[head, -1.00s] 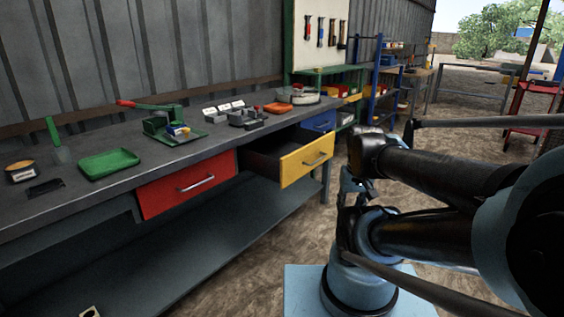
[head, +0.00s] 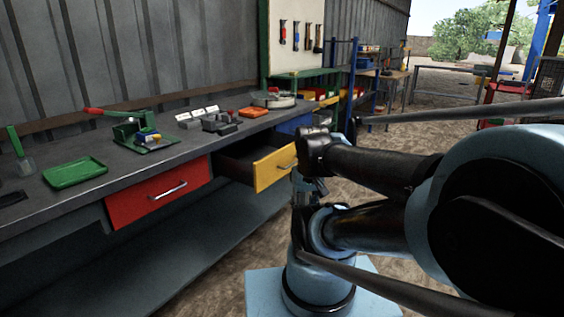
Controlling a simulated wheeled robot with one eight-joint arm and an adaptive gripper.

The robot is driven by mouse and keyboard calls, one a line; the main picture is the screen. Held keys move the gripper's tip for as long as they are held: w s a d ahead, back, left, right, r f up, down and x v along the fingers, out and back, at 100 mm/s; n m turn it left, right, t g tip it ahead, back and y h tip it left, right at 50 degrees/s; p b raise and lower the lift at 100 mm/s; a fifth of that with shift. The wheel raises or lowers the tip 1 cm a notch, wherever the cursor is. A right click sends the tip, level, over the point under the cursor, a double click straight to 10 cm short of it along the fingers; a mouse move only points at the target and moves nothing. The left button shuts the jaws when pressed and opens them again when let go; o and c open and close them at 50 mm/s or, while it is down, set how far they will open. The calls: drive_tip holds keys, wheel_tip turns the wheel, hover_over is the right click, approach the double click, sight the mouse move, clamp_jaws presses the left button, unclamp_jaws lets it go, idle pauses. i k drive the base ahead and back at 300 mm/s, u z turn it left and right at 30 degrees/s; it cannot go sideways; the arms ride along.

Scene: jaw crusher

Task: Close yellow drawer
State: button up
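The yellow drawer (head: 273,169) is pulled out from under the grey workbench (head: 60,212), and its dark inside shows behind the front. Its bar handle is partly hidden by my arm at the right end. My arm stands just to the right of the drawer front. My gripper (head: 306,187) seems to be the dark part beside the drawer's right edge, mostly hidden by my own arm links. I cannot tell whether it touches the drawer or whether its fingers are open or shut.
The red drawer (head: 158,192) to the left is shut. A blue drawer (head: 294,124) sits beyond the yellow one, partly hidden. Dirt floor is free behind my arm.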

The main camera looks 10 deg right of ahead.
sight(253, 151)
drive_tip(key=i, duration=0.95)
drive_tip(key=z, duration=0.1)
drive_tip(key=k, duration=1.85)
drive_tip(key=u, duration=0.35)
drive_tip(key=i, duration=1.25)
drive_tip(key=z, duration=0.05)
